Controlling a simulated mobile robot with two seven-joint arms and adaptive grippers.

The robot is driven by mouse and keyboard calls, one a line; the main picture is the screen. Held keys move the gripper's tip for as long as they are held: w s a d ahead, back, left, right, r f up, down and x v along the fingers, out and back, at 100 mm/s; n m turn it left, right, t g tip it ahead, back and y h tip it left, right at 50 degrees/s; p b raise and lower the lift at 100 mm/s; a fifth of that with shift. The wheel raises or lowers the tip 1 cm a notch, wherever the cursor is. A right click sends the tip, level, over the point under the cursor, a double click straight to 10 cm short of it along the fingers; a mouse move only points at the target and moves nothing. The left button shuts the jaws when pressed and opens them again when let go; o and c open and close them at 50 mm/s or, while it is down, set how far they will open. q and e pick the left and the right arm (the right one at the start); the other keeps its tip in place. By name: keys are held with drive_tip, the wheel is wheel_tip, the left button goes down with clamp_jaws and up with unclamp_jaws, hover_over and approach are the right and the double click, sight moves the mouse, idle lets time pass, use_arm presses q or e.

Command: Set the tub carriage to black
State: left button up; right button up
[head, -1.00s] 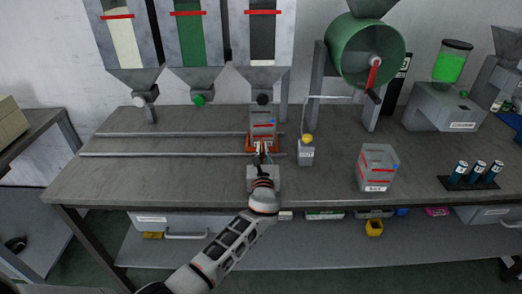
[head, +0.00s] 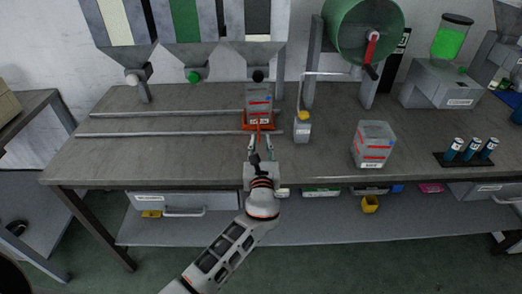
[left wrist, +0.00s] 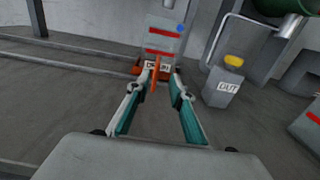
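The tub carriage (head: 246,127) is an orange base on the rails at the right part of the bench, under the hopper with the black knob (head: 258,76). A grey translucent tub (head: 258,100) with red lines sits on it, also seen in the left wrist view (left wrist: 163,36). An orange handle (left wrist: 155,76) sticks out from the carriage towards me. My left gripper (head: 261,141) is in front of the carriage; its fingers (left wrist: 161,74) are spread on either side of the handle, with gaps showing. My right gripper is not in view.
Two rails (head: 165,134) run left, clear of objects. Hoppers with a white knob (head: 132,79) and a green knob (head: 193,76) stand further left. An OUT-labelled bottle (left wrist: 222,87) stands close right of the carriage. A second tub (head: 373,145) and a green drum (head: 362,35) are further right.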

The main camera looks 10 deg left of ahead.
use_arm(q)
drive_tip(key=shift+v, duration=2)
